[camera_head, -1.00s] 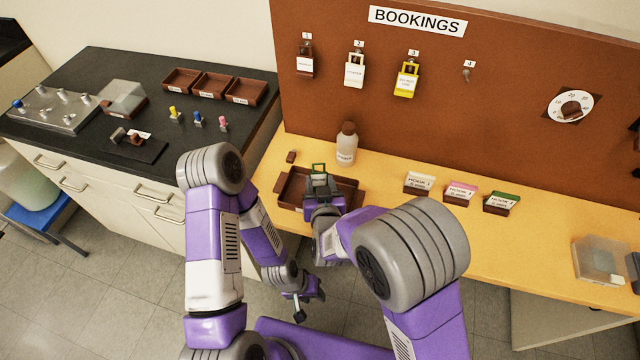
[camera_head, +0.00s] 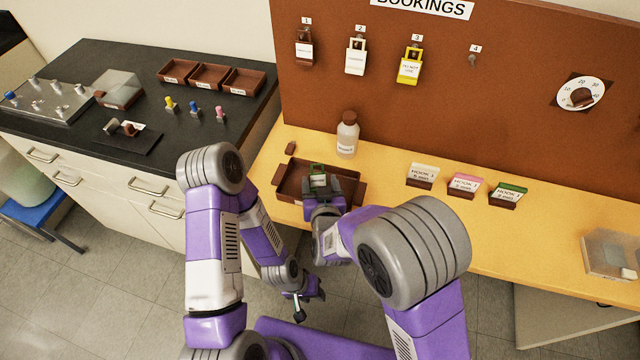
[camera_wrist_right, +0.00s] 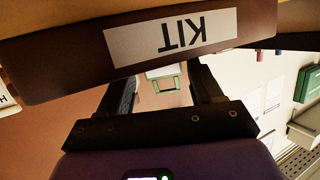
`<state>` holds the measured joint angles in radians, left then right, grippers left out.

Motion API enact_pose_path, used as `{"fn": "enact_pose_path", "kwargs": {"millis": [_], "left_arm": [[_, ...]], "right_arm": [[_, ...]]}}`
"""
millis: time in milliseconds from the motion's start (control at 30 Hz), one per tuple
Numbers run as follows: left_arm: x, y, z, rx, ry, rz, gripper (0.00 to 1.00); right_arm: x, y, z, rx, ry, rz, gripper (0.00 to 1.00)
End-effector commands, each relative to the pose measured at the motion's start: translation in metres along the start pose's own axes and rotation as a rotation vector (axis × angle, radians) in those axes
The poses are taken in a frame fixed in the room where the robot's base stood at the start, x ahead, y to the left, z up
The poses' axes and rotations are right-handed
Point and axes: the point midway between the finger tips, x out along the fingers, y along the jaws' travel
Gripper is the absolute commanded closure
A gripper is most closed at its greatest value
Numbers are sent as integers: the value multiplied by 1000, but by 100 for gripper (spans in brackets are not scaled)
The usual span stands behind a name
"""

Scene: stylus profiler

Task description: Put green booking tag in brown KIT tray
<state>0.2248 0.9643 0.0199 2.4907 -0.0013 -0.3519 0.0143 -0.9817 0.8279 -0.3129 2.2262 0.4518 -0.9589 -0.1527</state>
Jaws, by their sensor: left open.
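The green booking tag (camera_head: 317,170), with a green frame and a pale label, shows inside the outline of the brown KIT tray (camera_head: 281,187) on the yellow bench. My right gripper (camera_head: 325,186) is over the tray, just in front of the tag. In the right wrist view the tag (camera_wrist_right: 166,82) shows between and beyond my two spread fingers, with a gap on each side. The tray's KIT wall (camera_wrist_right: 60,58) crosses above the fingers there. Whether the tag lies flat on the tray floor is hard to tell. My left gripper (camera_head: 306,300) is open, low in front of the bench.
A white bottle (camera_head: 347,136) stands behind the tray. A small brown block (camera_head: 290,148) is left of the bottle. Card holders (camera_head: 421,177) stand to the right. Padlocks (camera_head: 356,56) hang on the brown board. The dark counter (camera_head: 75,150) is at left.

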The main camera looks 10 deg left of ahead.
Motion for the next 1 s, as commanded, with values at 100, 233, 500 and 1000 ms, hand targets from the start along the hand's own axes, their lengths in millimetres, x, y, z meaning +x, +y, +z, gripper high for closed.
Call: {"fn": "enact_pose_path", "kwargs": {"millis": [100, 233, 500, 1000], "left_arm": [[0, 0, 0, 0, 0, 0, 60], [0, 0, 0, 0, 0, 0, 60], [0, 0, 0, 0, 0, 0, 60], [-16, 6, 1, 0, 0, 0, 60]], "right_arm": [[0, 0, 0, 0, 0, 0, 23], [0, 0, 0, 0, 0, 0, 23], [0, 0, 0, 0, 0, 0, 27], [-38, -1, -18, 0, 0, -1, 27]]}}
